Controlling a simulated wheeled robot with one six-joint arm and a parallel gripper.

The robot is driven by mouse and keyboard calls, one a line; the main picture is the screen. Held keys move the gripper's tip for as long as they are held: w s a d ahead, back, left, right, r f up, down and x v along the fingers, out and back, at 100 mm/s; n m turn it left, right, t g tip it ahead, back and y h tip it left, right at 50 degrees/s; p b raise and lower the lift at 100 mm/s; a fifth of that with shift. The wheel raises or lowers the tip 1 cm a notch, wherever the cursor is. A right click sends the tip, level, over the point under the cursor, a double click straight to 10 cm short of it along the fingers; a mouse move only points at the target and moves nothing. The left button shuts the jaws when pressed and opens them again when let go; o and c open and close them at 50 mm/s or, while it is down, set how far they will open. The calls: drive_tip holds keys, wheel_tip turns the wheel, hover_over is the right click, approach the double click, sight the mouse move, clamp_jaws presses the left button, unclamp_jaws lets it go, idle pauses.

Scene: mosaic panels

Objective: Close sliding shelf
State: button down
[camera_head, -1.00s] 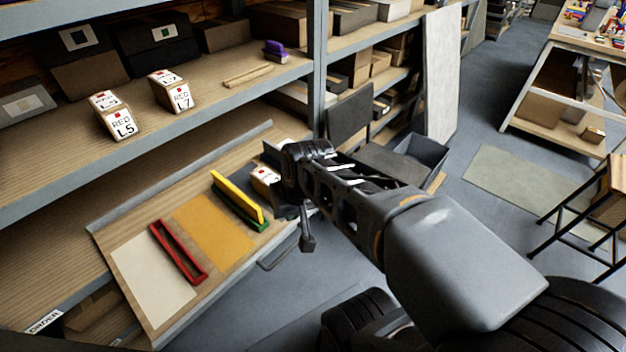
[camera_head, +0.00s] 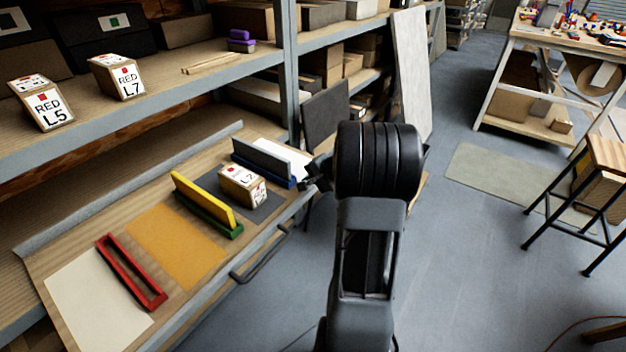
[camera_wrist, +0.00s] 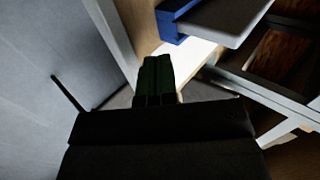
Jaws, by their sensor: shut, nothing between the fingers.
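The sliding shelf (camera_head: 60,262) is a wooden tray pulled out from the rack in the head view. Its front edge carries a dark bar handle (camera_head: 262,255). My gripper (camera_head: 312,178) is shut and empty at the shelf's right front corner, beside the blue and grey divider (camera_head: 262,163); whether it touches the shelf I cannot tell. In the wrist view the shut fingers (camera_wrist: 156,75) point toward the shelf's edge, with the blue divider base (camera_wrist: 172,20) just beyond. On the shelf are a box marked L7 (camera_head: 243,186), a yellow and green divider (camera_head: 207,205) and a red frame (camera_head: 131,272).
Boxes marked RED L5 (camera_head: 42,103) and RED L7 (camera_head: 117,77) stand on the fixed shelf above. A rack post (camera_head: 288,70) rises behind my gripper. A stool (camera_head: 590,195) and a workbench (camera_head: 540,85) stand at the right. The grey floor (camera_head: 470,270) between is clear.

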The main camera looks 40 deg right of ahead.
sight(294, 184)
drive_tip(key=shift+x, duration=2.65)
drive_tip(key=shift+w, duration=0.1)
